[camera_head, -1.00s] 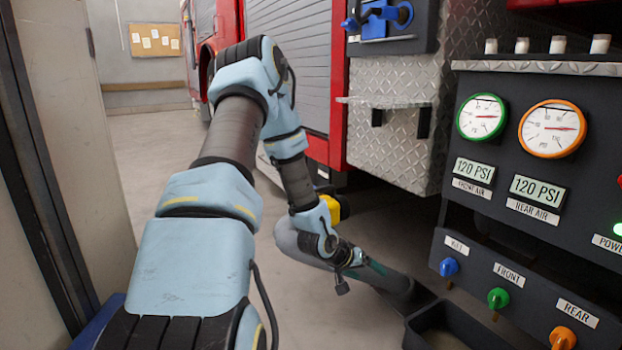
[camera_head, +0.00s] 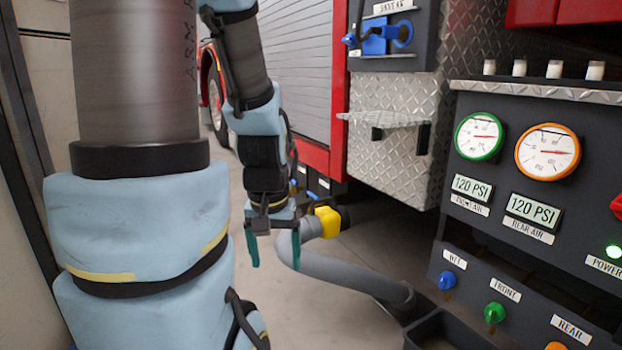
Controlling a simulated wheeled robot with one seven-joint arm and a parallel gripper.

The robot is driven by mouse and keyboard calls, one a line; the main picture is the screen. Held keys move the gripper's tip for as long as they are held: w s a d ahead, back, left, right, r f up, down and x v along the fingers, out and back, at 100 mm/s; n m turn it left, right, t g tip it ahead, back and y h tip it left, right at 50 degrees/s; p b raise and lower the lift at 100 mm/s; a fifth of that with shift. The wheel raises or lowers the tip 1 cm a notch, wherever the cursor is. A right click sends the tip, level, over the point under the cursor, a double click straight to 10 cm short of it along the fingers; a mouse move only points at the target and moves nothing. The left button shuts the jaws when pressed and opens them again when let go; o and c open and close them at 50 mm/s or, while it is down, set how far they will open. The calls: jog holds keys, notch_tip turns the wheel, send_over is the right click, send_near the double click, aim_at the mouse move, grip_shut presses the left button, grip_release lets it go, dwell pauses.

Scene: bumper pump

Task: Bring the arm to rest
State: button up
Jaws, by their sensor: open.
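My gripper (camera_head: 274,258) hangs at the end of my arm, left of the pump panel, with its two green-tipped fingers pointing down and spread apart. It is open, and I see nothing between the fingers. Behind and right of it a grey hose (camera_head: 345,268) with a yellow collar (camera_head: 327,222) bends up from the floor. In this view the right finger overlaps the hose; I cannot tell whether they touch.
The pump panel (camera_head: 470,240) on the right carries two gauges and blue, green and orange knobs (camera_head: 495,312). A diamond-plate box with a small shelf (camera_head: 385,119) juts from the red truck. A wall stands close on the left. Bare floor (camera_head: 310,325) shows below my gripper.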

notch_tip(320, 180, up, 36)
jog(key=p, duration=3.5)
jog(key=shift+r, duration=0.25)
jog(key=shift+f, duration=0.15)
